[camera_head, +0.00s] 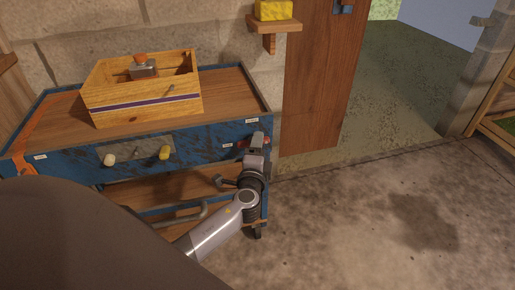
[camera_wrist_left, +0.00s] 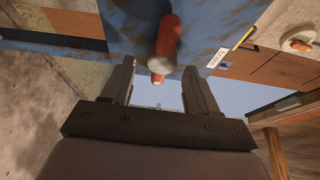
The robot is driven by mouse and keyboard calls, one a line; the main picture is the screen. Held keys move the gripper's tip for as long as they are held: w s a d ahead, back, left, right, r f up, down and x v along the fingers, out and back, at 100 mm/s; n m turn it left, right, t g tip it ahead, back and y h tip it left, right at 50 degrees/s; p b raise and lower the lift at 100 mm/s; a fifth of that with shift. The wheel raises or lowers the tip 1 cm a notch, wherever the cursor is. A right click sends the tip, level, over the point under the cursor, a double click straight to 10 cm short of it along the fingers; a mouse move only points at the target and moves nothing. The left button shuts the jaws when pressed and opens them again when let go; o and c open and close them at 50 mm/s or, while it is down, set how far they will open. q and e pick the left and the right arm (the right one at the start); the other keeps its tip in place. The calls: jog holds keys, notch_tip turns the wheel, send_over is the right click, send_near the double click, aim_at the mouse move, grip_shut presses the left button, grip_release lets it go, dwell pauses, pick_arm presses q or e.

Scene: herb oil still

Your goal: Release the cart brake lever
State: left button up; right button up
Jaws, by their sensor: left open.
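The blue cart (camera_head: 215,143) with a wooden top stands at the left in the head view. A red brake lever (camera_wrist_left: 167,38) with a pale end shows in the left wrist view, against a blue cart panel. In the head view only a small bit of red (camera_head: 240,143) shows beside the gripper at the cart's right front corner. My left gripper (camera_head: 259,140) is open at that corner. In the left wrist view its fingers (camera_wrist_left: 160,66) stand on either side of the lever's lower end, with gaps at both sides. My right gripper is out of view.
A wooden box (camera_head: 145,105) holding a metal piece with an orange top (camera_head: 141,63) stands on the cart. Cream (camera_head: 109,160) and yellow (camera_head: 164,153) knobs stick out of the front. A small shelf holds a yellow block (camera_head: 273,10).

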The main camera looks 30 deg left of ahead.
pick_arm(q)
jog(key=v, duration=0.7)
dwell(0.5)
